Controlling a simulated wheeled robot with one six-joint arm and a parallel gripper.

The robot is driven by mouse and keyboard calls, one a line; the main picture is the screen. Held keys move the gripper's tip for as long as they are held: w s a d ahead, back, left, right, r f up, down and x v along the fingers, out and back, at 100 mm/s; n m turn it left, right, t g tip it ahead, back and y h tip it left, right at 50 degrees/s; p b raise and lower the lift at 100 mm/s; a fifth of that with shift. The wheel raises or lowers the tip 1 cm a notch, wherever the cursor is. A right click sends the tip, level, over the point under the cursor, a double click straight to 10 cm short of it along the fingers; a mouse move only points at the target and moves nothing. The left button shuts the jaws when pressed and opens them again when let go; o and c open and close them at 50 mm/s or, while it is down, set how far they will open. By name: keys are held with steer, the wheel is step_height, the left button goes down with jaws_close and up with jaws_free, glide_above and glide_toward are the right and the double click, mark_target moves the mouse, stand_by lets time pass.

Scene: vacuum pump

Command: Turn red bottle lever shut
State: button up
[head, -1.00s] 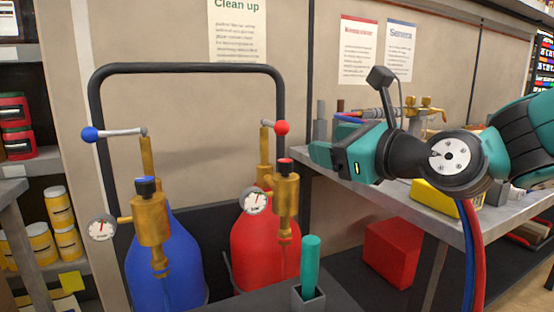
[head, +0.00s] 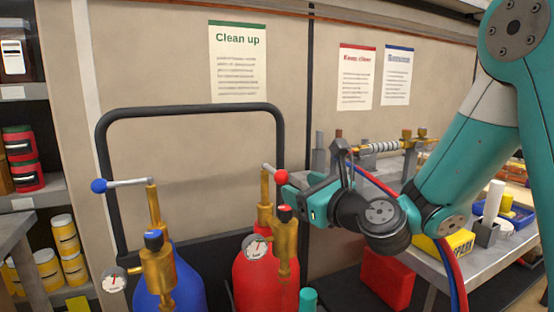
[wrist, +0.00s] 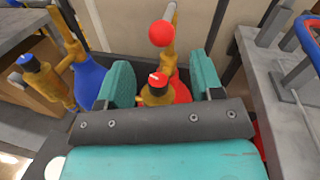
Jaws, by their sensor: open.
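The red bottle (head: 262,290) stands upright behind a brass valve and a gauge. Its lever ends in a red ball (head: 282,177) and is short in the head view, sitting atop a brass stem. My gripper (head: 287,190) is right beside this ball, at its right and lower side in the head view. In the wrist view the gripper (wrist: 162,80) is open and its two teal fingers are wide apart. The red ball also shows in the wrist view (wrist: 162,33), centred sideways between the fingers and beyond their tips in the picture. I cannot tell whether anything touches.
The blue bottle (head: 172,285) stands left, its blue-ball lever (head: 99,185) pointing left. A black rail (head: 190,110) arches behind both bottles. A grey bench (head: 465,255) with pipe fittings is on the right, with a red box (head: 387,280) below. Shelves line the left side.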

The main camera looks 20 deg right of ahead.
mark_target(276, 176)
steer(key=shift+w+r+p, duration=0.2)
steer(key=shift+w+p, duration=0.15)
steer(key=shift+p, duration=0.2)
steer(key=p+x, duration=0.5)
steer(key=x, duration=0.2)
steer(key=shift+w+p, duration=0.2)
steer(key=shift+p, duration=0.2)
steer(key=shift+w+a+f+p, duration=0.15)
steer(key=shift+w+p, duration=0.05)
steer(key=shift+w, duration=0.1)
steer(key=shift+w+a+f+p, duration=0.1)
steer(key=shift+w+f+p, duration=0.1)
steer(key=shift+w, duration=0.1)
jaws_close()
